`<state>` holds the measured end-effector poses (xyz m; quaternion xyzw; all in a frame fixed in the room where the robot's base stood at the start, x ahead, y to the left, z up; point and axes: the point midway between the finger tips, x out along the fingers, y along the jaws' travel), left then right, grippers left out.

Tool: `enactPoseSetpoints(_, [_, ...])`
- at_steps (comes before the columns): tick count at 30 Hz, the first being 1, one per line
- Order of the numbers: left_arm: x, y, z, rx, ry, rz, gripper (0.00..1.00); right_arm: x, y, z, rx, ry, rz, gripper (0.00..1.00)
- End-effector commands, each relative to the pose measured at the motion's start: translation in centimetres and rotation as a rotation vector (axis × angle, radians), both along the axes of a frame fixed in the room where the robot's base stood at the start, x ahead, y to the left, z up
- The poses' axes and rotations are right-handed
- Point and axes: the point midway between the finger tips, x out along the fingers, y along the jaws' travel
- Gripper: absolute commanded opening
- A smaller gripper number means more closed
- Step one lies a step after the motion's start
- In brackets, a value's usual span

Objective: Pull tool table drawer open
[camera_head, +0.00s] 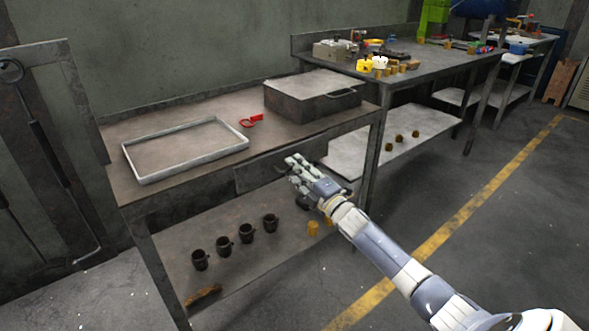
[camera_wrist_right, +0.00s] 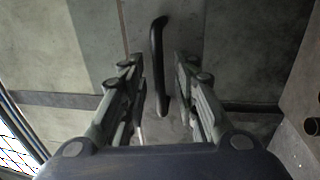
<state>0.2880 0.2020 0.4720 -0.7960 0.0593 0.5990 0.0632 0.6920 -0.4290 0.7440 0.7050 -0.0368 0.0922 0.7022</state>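The tool table (camera_head: 190,188) stands at left with a grey metal drawer (camera_head: 256,173) under its top. The drawer looks closed or nearly so; I cannot tell exactly. My right gripper (camera_head: 292,165) is in front of the drawer's front, covering part of it. In the right wrist view the dark bar handle (camera_wrist_right: 157,50) runs along the picture's height between the two fingers of my right gripper (camera_wrist_right: 158,64). The fingers are apart, one on each side, with gaps to the handle. My left gripper is not in view.
On the table top are a shallow tray (camera_head: 128,158), a red tool (camera_head: 252,120) and a lidded metal box (camera_head: 312,100). Several dark mugs (camera_head: 247,233) stand on the lower shelf. A second workbench (camera_head: 440,62) stands behind at right. Floor to the right is clear.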

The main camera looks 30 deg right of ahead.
Motion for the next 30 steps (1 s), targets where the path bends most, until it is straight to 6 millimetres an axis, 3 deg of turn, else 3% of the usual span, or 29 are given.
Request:
enactPoseSetpoints(14, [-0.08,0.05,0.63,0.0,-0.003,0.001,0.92,1.01,0.09,0.19,0.001,0.001,0.0,0.28])
enactPoseSetpoints(18, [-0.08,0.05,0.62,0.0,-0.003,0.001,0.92,1.0,0.09,0.19,0.001,0.001,0.0,0.0])
enactPoseSetpoints(30, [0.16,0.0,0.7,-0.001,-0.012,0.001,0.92,0.66,0.1,0.15,0.001,0.003,0.0,0.0])
